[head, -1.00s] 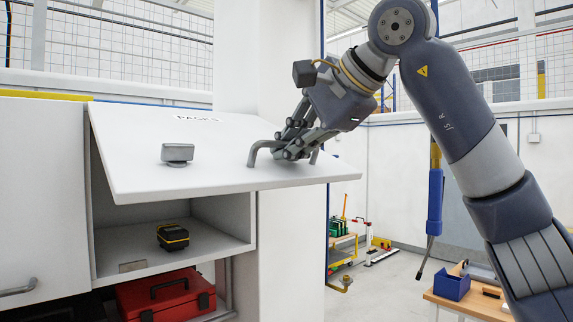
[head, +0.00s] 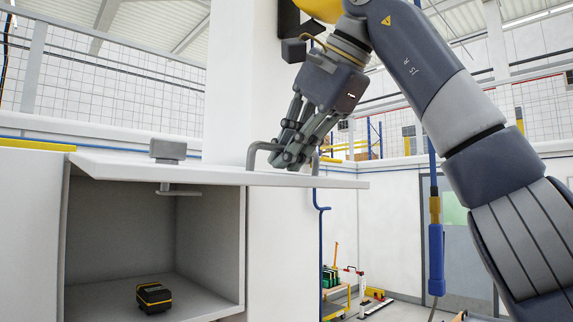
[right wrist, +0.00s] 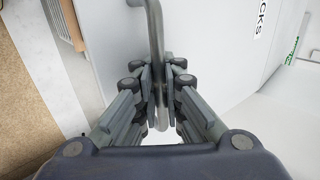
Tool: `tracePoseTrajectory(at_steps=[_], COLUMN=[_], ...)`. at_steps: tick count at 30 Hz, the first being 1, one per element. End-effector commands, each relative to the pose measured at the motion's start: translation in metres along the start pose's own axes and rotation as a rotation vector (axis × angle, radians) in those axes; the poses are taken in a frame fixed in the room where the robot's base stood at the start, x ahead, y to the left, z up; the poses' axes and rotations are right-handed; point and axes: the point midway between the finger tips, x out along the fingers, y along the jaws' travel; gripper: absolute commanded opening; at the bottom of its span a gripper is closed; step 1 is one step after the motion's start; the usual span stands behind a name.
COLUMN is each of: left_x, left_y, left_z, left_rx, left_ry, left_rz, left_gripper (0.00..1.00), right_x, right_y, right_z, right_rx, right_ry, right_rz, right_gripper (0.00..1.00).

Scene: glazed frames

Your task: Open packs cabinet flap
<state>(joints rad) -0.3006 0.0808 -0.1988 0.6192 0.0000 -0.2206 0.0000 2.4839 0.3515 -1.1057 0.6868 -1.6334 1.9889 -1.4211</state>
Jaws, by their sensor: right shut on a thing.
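The packs cabinet flap (head: 215,176) is raised to about level, seen nearly edge-on in the head view, with the cabinet opening (head: 150,240) showing below it. A grey bar handle (head: 258,150) stands on the flap's upper face. My right gripper (head: 297,155) is shut on this handle. In the right wrist view the fingers (right wrist: 158,90) close from both sides on the handle bar (right wrist: 155,30), and part of the flap's lettering (right wrist: 262,15) shows. A small grey latch block (head: 167,150) sits on the flap. My left gripper is not in view.
A black and yellow pack (head: 153,297) lies on the cabinet floor. A white pillar (head: 240,70) stands behind the flap. A blue and yellow hanging tool (head: 436,245) is at the right, beyond my right arm. A cart with green items (head: 331,278) stands further back.

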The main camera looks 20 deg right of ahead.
Motion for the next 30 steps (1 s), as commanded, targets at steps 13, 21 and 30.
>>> tracePoseTrajectory(at_steps=[13,21,30], left_x=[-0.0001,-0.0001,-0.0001], left_y=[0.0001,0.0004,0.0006], left_z=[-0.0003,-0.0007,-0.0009], left_rx=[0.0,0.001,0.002], left_ry=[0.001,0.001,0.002], left_rz=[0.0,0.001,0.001], left_gripper=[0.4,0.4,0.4], right_x=[-0.0069,-0.0067,-0.0063], right_y=[-0.0011,-0.0011,-0.0012], right_z=[0.0005,0.0004,0.0007], right_rx=[0.003,0.003,0.001], right_ry=[0.002,0.002,0.001], right_rz=[0.016,0.016,0.016], right_gripper=[0.0,0.13,0.16])
